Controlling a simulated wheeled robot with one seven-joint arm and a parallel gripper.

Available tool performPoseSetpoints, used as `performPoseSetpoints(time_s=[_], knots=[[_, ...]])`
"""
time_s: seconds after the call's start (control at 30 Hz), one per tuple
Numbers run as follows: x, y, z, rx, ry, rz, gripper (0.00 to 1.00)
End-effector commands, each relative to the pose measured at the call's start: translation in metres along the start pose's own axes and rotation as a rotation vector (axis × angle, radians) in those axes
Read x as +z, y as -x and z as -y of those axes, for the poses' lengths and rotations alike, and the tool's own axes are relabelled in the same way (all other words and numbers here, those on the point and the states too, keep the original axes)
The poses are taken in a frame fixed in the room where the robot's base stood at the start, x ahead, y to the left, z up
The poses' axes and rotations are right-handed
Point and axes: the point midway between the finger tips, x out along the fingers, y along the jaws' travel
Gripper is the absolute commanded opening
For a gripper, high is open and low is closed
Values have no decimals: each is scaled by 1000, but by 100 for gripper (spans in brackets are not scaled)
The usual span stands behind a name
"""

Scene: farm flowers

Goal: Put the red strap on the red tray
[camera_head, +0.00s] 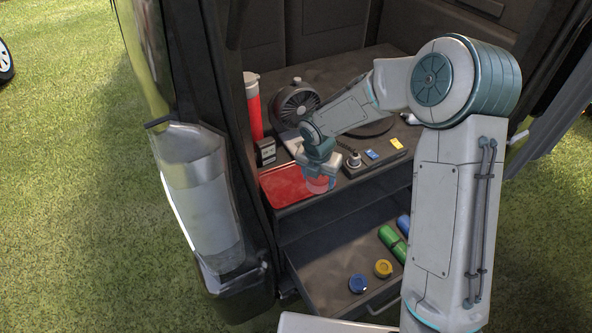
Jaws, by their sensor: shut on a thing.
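The red tray (283,187) lies on the shelf at the back of the vehicle, near its front edge. My gripper (318,178) is over the right end of the tray, pointing down. It is shut on the red strap (319,185), a small red roll partly hidden by the fingers. I cannot tell whether the strap touches the tray or hangs just above it.
A red cylinder with a light top (253,108) and a dark fan (294,103) stand behind the tray. Below, an open drawer (325,270) holds a blue roll (358,284), a yellow roll (383,268) and green items (391,241). The tray's left part is bare.

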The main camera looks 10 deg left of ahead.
Motion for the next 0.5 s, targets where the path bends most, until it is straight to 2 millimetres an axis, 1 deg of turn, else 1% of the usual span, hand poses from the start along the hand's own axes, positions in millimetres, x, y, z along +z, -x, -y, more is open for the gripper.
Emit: performPoseSetpoints(time_s=[0.03, 0.17, 0.27, 0.5], knots=[[-1, 8, -3, 7, 45, -1, 32], [-2, 8, -10, 16, 115, -1, 32], [0, 1, -22, 19, 129, -2, 32], [11, -29, -66, 18, 127, -3, 32]])
